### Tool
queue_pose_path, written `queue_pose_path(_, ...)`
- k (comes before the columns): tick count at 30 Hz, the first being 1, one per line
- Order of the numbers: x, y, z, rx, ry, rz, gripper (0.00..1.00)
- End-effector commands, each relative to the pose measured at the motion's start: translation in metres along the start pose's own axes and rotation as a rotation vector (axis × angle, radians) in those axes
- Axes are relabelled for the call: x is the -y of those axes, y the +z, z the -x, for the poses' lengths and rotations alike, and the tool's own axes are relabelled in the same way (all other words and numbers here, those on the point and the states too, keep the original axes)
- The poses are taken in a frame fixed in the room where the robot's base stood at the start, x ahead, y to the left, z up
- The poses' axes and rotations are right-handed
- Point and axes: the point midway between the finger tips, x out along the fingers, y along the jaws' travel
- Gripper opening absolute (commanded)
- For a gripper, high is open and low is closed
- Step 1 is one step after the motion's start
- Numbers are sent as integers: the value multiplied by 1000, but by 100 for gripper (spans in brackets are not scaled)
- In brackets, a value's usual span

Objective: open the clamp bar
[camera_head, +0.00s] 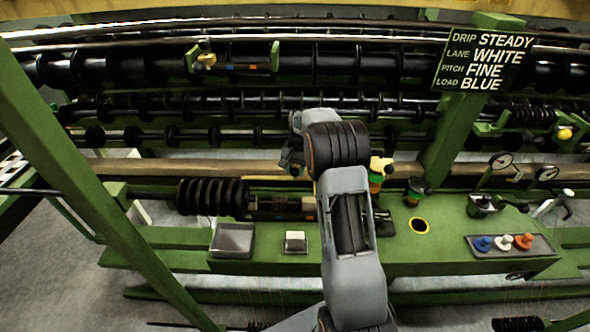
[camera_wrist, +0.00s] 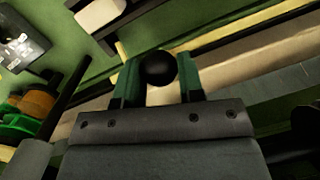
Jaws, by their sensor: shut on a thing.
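My gripper (camera_wrist: 158,90) has two green fingers, shut on a round black knob (camera_wrist: 158,67) in the wrist view. The knob sits between the fingertips. I take it for the clamp bar's knob, but its link to the bar is hidden behind the gripper. In the head view my gripper (camera_head: 291,162) is at the left of my raised arm, above the back of the green bench, near a long tan bar (camera_head: 150,168). My arm hides the middle of that bar. I cannot tell from these views whether the clamp is open or closed.
The green bench (camera_head: 430,240) holds a grey tray (camera_head: 233,240), a white block (camera_head: 295,240), and a tray of coloured pegs (camera_head: 510,246). Green-and-orange items (camera_head: 377,175) stand just right of my arm. A sign (camera_head: 484,60) hangs at upper right. Black rollers fill the back.

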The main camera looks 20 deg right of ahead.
Motion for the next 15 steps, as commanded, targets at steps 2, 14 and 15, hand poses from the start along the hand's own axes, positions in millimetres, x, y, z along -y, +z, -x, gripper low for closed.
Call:
queue_pose_path(2,2,-1,-1,-5,-6,0,0)
queue_pose_path(14,-1,-1,0,-2,-3,-4,60)
queue_pose_path(15,-1,-1,0,-2,-3,-4,60)
